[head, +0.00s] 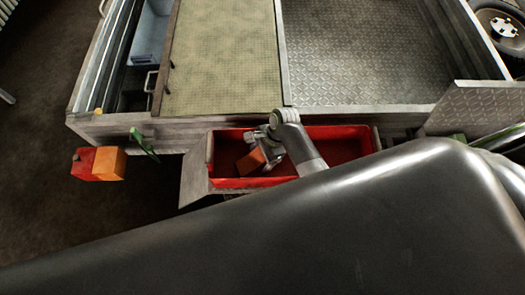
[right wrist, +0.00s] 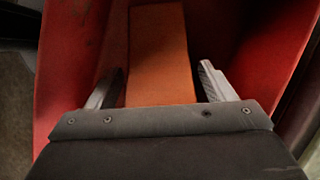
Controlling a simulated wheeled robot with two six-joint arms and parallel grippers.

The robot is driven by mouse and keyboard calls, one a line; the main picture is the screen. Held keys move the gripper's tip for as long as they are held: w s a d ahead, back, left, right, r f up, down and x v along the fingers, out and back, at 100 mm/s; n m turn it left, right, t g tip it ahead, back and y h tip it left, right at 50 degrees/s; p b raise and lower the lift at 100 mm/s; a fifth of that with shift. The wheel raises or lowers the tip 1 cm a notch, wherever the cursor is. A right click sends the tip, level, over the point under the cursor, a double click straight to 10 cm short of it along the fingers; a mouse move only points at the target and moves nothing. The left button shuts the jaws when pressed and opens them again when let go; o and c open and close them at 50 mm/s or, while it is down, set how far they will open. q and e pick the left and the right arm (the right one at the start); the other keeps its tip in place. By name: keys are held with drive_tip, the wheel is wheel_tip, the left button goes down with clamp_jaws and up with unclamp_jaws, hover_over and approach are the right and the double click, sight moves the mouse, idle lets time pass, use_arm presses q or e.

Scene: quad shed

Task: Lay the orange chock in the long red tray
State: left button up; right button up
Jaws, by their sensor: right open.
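The orange chock (head: 250,161) is inside the long red tray (head: 345,131), toward its left end, and looks tilted in the head view. My right gripper (head: 267,150) is over the tray at the chock's right side. In the right wrist view the chock (right wrist: 160,55) lies between the two open fingers (right wrist: 160,88), with a gap visible on each side. The red tray walls (right wrist: 65,60) rise on both sides of it. The chock's underside is hidden, so I cannot tell how it rests on the tray floor. My left gripper is not in view.
A red and orange box-like thing (head: 98,163) is at the left, beside a green lever (head: 144,145). The metal cargo bed (head: 355,50) and a tan panel (head: 225,60) lie behind the tray. A blue bin (head: 152,35) stands at the upper left. My dark body fills the lower front.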

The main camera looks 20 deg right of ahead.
drive_tip(key=p+v, duration=0.1)
drive_tip(key=v, duration=1.1)
drive_tip(key=shift+r, duration=0.1)
